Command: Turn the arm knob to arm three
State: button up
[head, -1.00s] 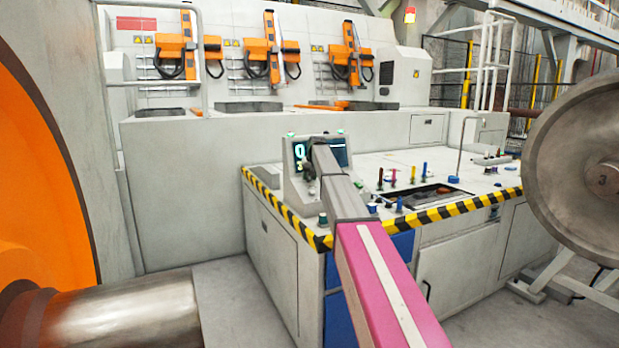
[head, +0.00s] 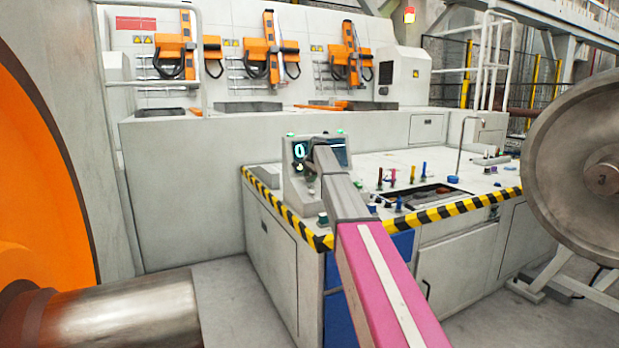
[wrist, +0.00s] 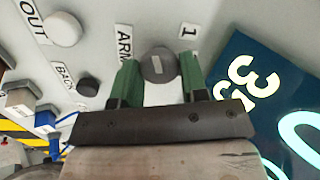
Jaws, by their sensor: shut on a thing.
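The arm knob (wrist: 158,65) is a round dark grey knob with a pale bar mark, seen in the wrist view between the labels "ARM" and "1". My gripper (wrist: 158,78) has its two green fingers on either side of the knob and is shut on it. The control box (head: 297,178) stands on the near left corner of the bench, and my arm hides much of its front.
A white knob (wrist: 62,28) by "OUT" and a dark knob (wrist: 88,87) by "BACK" sit close by on the panel. Coloured levers (head: 394,178) stand on the bench. Large wheels, one orange (head: 40,190) and one grey (head: 580,165), stand at the sides.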

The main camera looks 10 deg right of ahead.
jog(key=m, duration=0.3)
jog(key=shift+m, duration=0.3)
dwell(0.3)
jog(key=o, duration=0.9)
jog(key=v, duration=1.1)
jog(key=shift+s+f, duration=0.1)
